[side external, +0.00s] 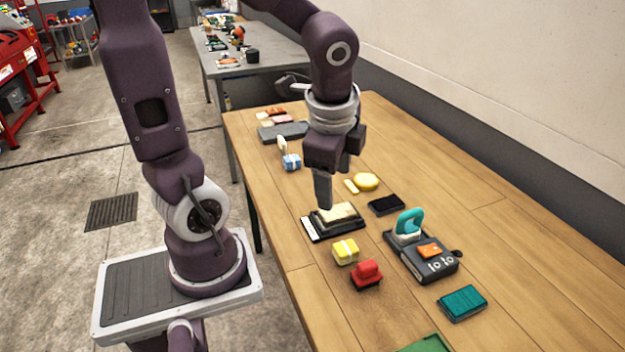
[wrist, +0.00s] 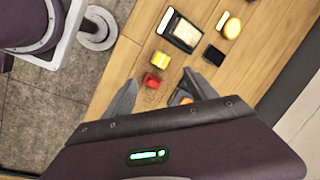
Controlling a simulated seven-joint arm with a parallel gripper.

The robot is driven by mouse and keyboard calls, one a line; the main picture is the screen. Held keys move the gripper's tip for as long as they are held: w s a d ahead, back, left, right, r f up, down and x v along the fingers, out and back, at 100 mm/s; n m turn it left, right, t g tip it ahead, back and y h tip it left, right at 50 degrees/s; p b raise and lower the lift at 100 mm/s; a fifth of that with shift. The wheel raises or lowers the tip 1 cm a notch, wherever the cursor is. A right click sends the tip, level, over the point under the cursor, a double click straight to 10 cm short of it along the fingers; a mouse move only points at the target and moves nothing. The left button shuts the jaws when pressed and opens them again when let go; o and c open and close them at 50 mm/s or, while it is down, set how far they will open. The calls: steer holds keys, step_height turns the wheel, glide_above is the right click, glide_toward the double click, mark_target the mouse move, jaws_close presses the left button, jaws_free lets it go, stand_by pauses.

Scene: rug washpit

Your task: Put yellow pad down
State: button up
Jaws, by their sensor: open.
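A pale yellow pad (side external: 339,212) lies on a black tray-like base (side external: 345,234) with a white strip at one end, on the wooden table. In the wrist view the pad (wrist: 186,34) lies flat in its dark base (wrist: 170,42), beyond my fingertips. My gripper (side external: 335,188) is open and points down; in the side view its near finger overlaps the back edge of the pad. Whether it touches the pad cannot be told.
A yellow block (side external: 345,252) and a red-handled stamp (side external: 367,274) stand in front of the base. A round yellow sponge (side external: 366,181) and a black pad (side external: 386,204) lie behind it. A teal-handled tool (side external: 408,224) stands right.

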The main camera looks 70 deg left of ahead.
steer(key=s+d+r+n+t+h, duration=0.2)
steer(key=s+d+r+n, duration=0.3)
steer(key=s+n, duration=0.3)
steer(key=shift+d+r+n+t, duration=0.4)
steer(key=shift+r+n+t, duration=0.2)
steer(key=shift+r+t, duration=0.25)
steer(key=shift+o, duration=0.5)
steer(key=shift+a+f, duration=0.1)
